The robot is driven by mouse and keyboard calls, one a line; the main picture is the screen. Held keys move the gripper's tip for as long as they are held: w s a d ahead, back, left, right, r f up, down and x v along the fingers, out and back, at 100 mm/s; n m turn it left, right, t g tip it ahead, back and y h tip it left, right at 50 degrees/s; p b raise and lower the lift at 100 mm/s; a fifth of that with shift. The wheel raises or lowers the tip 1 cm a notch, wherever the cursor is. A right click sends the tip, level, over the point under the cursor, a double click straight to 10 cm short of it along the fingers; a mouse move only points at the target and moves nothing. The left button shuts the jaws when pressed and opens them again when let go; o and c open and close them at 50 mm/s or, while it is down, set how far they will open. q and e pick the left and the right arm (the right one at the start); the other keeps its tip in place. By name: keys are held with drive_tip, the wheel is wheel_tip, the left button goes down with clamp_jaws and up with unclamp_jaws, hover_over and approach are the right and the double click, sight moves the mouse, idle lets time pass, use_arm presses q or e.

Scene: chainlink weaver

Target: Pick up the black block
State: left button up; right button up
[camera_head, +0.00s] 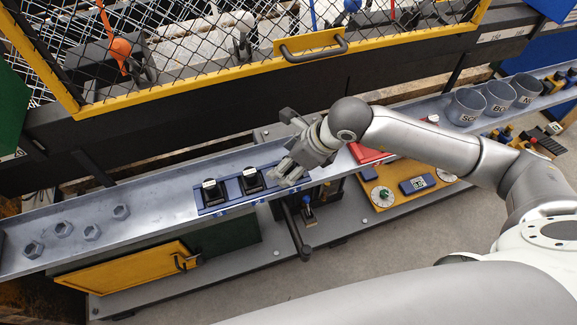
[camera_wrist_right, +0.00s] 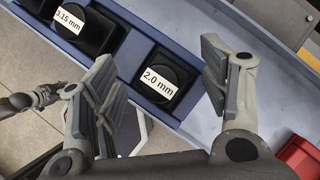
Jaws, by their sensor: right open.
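A black block labelled "2.0 mm" (camera_wrist_right: 168,82) sits in the end slot of a blue rack (camera_wrist_right: 140,62), seen in the right wrist view. My right gripper (camera_wrist_right: 160,65) is open above it, with one finger on each side and nothing held. In the head view, my right gripper (camera_head: 287,152) hangs over the right end of the blue rack (camera_head: 232,199) and hides that block. Two more black blocks, one at the left (camera_head: 213,192) and one in the middle (camera_head: 250,180), stand in the rack. The middle one reads "3.15 mm" (camera_wrist_right: 82,28) in the wrist view.
Several grey hex nuts (camera_head: 62,229) lie on the grey channel (camera_head: 150,200) left of the rack. A red part (camera_head: 366,153) is close by on the right. A yellow control panel (camera_head: 405,186), a dark lever (camera_head: 297,232) and labelled bins (camera_head: 466,106) are nearby. A chainlink fence stands behind.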

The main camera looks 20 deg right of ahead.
drive_tip(key=shift+r, duration=0.1)
drive_tip(key=c, duration=1.2)
drive_tip(key=shift+r, duration=0.1)
drive_tip(key=shift+r+p, duration=0.45)
drive_tip(key=shift+r, duration=0.15)
wheel_tip(320, 180, up, 2)
drive_tip(key=shift+r+p, duration=0.25)
drive_tip(key=shift+p, duration=0.5)
drive_tip(key=s+d+r+p, duration=0.1)
drive_tip(key=s+d+r, duration=0.2)
drive_tip(key=s+d+r+p, duration=0.1)
drive_tip(key=s+d+r, duration=0.2)
drive_tip(key=s, duration=0.1)
drive_tip(key=s+d+r+p, duration=0.1)
drive_tip(key=s+d+r, duration=0.2)
drive_tip(key=shift+s+d, duration=0.2)
